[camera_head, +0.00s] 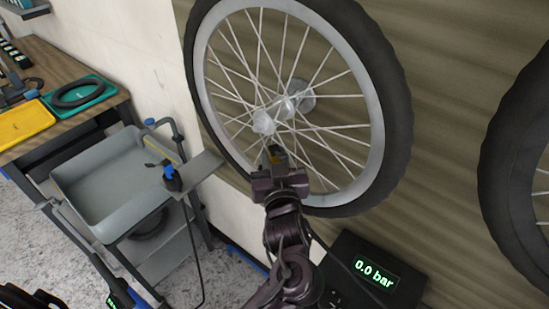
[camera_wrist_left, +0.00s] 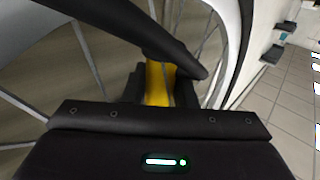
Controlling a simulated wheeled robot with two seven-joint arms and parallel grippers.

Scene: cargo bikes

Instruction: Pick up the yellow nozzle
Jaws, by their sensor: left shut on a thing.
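The yellow nozzle (camera_wrist_left: 157,85) shows between the fingers of my left gripper (camera_wrist_left: 155,88) in the left wrist view. The gripper is shut on it. A dark bar-like piece crosses in front and hides part of the nozzle; I cannot tell whether it belongs to it. In the head view my left gripper (camera_head: 274,157) is in front of the lower part of a spoked wheel, below its hub, with only a small yellow spot of the nozzle (camera_head: 275,151) visible. I cannot tell whether it touches the spokes. My right gripper is not in view.
The wheel (camera_head: 398,100) hangs before a wooden panel, with another tyre (camera_head: 507,170) at right. A black display box (camera_head: 340,262) reads 0.0 bar. A grey tray cart (camera_head: 75,180) stands left, near a workbench (camera_head: 60,55) with a yellow tray (camera_head: 25,125) and a green tray (camera_head: 102,98).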

